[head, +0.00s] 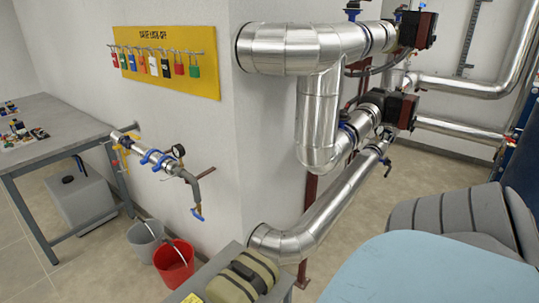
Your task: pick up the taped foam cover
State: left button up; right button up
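A grey, curved, padded shell with darker bands (452,212) is at the right, behind a light blue surface; it looks like the taped foam cover. A second grey curved part adjoins it on the right, and I cannot tell whether it is the same piece. Its lower part is hidden by the light blue surface. Neither of my grippers is in the head view.
The light blue surface (430,272) fills the lower right. Silver pipes (318,125) run along the wall. Red (174,264) and grey (145,240) buckets stand on the floor.

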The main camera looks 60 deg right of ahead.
aim_at(252, 274)
jog(key=z, duration=1.6)
jog(key=l+u, duration=0.1)
jog(key=u, duration=0.65)
jog(key=i+l+u, duration=0.1)
jog(key=l+u, duration=0.7)
jog(key=l, duration=0.2)
jog(key=l+u, duration=0.2)
jog(key=l, duration=0.35)
jog(key=k+l+u, duration=0.2)
jog(key=l, duration=1.05)
jog(key=k+l+u, duration=0.1)
jog(key=l, duration=0.6)
jog(key=k+l, duration=0.15)
jog(key=l, duration=0.55)
jog(key=i+l, duration=0.15)
jog(key=l, duration=0.25)
jog(key=i+l, duration=0.15)
jog(key=l, duration=0.25)
jog(key=u, duration=0.05)
